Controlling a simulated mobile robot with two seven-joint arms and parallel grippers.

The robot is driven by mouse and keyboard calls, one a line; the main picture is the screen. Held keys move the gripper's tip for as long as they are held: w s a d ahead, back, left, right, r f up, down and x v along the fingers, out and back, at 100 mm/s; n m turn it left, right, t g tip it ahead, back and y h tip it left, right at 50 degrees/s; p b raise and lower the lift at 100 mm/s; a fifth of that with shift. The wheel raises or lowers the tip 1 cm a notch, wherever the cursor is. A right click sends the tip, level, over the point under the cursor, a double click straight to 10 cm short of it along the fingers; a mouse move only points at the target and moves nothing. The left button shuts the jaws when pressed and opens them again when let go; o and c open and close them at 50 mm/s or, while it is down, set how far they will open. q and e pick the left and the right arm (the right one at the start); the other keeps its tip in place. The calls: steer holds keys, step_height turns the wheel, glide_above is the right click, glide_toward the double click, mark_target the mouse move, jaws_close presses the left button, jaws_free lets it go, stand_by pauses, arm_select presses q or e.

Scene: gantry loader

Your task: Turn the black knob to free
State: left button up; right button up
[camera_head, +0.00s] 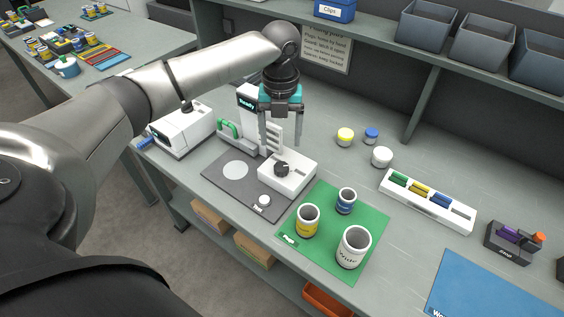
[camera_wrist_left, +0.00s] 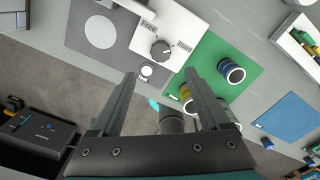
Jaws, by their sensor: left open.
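The black knob (camera_head: 282,169) sits on top of a white box (camera_head: 300,182) at the right of a dark grey plate. My left gripper (camera_head: 283,146) points down above the box, open and empty, with its fingers apart from the knob. In the left wrist view, the knob (camera_wrist_left: 161,51) shows just beyond and between the open fingertips (camera_wrist_left: 160,74). My right gripper is not in view.
The dark plate (camera_head: 222,182) carries a white round button (camera_head: 264,201) and a pale disc. A green mat (camera_head: 330,262) with several cups lies to the right. A white machine (camera_head: 183,130) and a green handle (camera_head: 229,128) stand left. A white rack (camera_head: 428,203) is farther right.

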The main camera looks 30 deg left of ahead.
mark_target(281, 167)
arm_select(q)
step_height(281, 167, down, 10)
steer(key=shift+w+r+b, duration=0.1)
steer(key=shift+r+b, duration=0.1)
steer(key=shift+b, duration=0.25)
steer(key=shift+c, duration=0.2)
jaws_close()
